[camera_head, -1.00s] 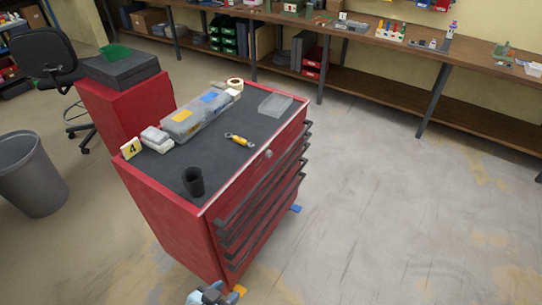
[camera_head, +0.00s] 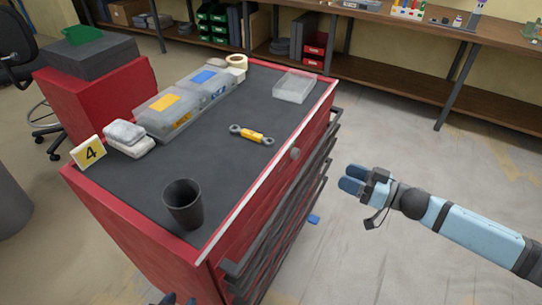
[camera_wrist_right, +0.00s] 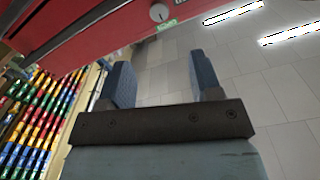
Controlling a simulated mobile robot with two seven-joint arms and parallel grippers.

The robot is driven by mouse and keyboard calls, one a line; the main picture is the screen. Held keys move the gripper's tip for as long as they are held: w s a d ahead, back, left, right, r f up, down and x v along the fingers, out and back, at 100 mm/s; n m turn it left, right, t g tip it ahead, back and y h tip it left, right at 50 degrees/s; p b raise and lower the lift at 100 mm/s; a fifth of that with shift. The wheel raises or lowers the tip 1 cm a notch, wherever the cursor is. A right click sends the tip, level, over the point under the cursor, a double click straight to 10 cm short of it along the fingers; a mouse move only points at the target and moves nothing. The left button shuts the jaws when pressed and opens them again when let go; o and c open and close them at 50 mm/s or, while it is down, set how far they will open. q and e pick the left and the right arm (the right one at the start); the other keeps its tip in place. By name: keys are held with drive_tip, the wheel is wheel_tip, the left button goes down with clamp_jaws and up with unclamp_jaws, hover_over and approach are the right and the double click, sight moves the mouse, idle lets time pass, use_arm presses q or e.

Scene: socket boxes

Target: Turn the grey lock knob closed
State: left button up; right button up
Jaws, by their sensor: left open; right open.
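The grey lock knob (camera_head: 295,154) is a small round knob on the upper front of the red tool cabinet (camera_head: 330,96), just under the worktop edge. It also shows in the right wrist view (camera_wrist_right: 158,12), near the top edge with a slot line on its face. My right gripper (camera_head: 351,178) is to the right of the knob, apart from the cabinet. Its blue fingers are spread and empty, also in the right wrist view (camera_wrist_right: 163,70). Only the dark tips of my left gripper (camera_head: 178,299) show at the bottom edge, open, in front of the cabinet's near corner.
Dark drawer handles (camera_head: 290,220) jut out below the knob. On the cabinet top are a black cup (camera_head: 184,204), a yellow-and-grey wrench-like tool (camera_head: 252,134), clear organiser boxes (camera_head: 170,112) and a clear tray (camera_head: 294,88).

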sight(298, 155)
use_arm(q)
drive_tip(key=shift+f, duration=0.15)
drive_tip(key=shift+d+b, duration=0.15)
drive_tip(key=shift+b, duration=0.4)
use_arm(e)
drive_tip(key=x, duration=1.4)
drive_tip(key=shift+w+d+r, duration=0.1)
drive_tip(key=c, duration=0.9)
drive_tip(key=shift+c, duration=0.2)
